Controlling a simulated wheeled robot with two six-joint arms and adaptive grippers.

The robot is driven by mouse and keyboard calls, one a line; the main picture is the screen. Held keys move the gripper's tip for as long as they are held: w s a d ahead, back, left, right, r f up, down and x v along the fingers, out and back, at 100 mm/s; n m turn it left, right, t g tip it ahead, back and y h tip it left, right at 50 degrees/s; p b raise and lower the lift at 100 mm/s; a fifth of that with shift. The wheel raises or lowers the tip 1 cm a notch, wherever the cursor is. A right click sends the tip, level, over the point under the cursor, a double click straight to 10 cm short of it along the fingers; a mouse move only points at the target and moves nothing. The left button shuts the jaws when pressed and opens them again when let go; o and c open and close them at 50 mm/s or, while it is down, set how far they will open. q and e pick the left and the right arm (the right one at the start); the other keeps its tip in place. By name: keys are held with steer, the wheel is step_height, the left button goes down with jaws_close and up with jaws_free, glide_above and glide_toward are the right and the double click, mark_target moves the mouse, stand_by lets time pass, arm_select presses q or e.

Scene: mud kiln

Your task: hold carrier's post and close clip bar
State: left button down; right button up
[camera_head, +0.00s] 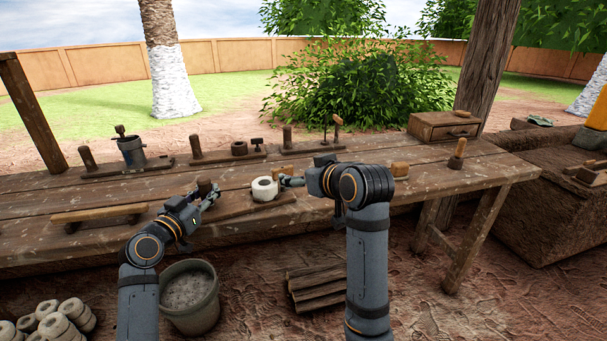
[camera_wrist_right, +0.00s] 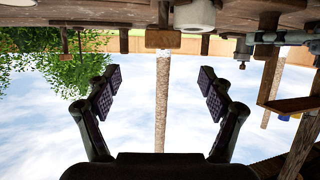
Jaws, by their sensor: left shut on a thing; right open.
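The carrier is a low wooden board (camera_head: 240,207) near the front edge of the workbench. A short dark post (camera_head: 204,185) stands at its left end, and my left gripper (camera_head: 209,195) is shut on it. A white hollow cylinder (camera_head: 264,189) sits on the board's right part; it also shows at the top of the right wrist view (camera_wrist_right: 195,14). My right gripper (camera_head: 287,181) is just right of the cylinder. Its fingers are spread and empty in the right wrist view (camera_wrist_right: 160,92). A light wooden block (camera_wrist_right: 163,39), possibly the clip bar, is beyond the fingers. My right arm partly hides this area.
Other carriers with posts line the bench back, one holding a grey pot (camera_head: 132,151). A wooden bar on a stand (camera_head: 98,213) lies left. A wooden box (camera_head: 445,126) and a handled tool (camera_head: 457,154) stand right. A bucket (camera_head: 190,297) is on the ground below.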

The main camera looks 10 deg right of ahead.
step_height(320, 180, up, 4)
stand_by(0.5)
arm_select(q)
steer(key=c, duration=1)
jaws_free()
steer(key=shift+s, duration=0.1)
